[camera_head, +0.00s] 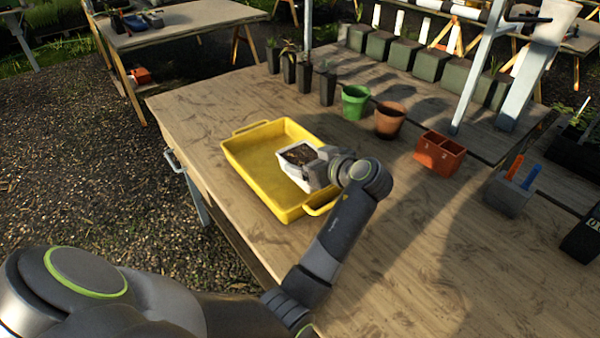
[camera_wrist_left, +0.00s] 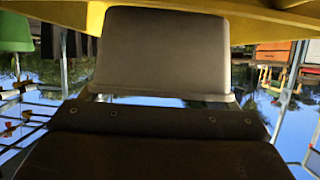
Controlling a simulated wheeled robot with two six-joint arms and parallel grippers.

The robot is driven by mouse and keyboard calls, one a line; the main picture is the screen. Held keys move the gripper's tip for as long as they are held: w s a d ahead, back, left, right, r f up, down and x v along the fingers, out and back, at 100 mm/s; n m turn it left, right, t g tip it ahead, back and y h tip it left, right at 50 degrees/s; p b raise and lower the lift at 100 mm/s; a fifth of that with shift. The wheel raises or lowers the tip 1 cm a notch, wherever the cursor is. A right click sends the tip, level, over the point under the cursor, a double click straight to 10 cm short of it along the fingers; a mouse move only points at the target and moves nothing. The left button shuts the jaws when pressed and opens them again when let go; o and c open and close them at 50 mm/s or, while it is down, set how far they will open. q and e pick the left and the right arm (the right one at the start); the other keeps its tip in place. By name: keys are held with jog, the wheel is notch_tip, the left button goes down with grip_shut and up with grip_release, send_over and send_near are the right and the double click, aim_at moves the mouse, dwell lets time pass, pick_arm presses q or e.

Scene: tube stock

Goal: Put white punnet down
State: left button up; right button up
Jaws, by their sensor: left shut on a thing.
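The white punnet (camera_head: 290,172), filled with dark soil, is over the right part of the yellow tray (camera_head: 240,152). It looks close to level. I cannot tell whether its base touches the tray floor. My left gripper (camera_head: 318,173) is shut on the punnet's right side in the head view. In the left wrist view, which is upside down, the punnet (camera_wrist_left: 165,50) shows as a pale wall beyond my dark gripper, with the yellow tray (camera_wrist_left: 60,12) along the top edge. My right gripper is not in view.
A green pot (camera_head: 355,102), a terracotta pot (camera_head: 389,121) and a red divided box (camera_head: 440,153) stand behind and right of the tray. A grey holder (camera_head: 508,195) is farther right. Several dark pots stand behind. The tray's left part is empty.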

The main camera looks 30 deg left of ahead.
pick_arm(q)
jog(key=shift+f, duration=2.5)
jog(key=shift+f, duration=0.15)
jog(key=o, duration=1.1)
jog(key=shift+a, duration=0.1)
jog(key=shift+c, duration=0.2)
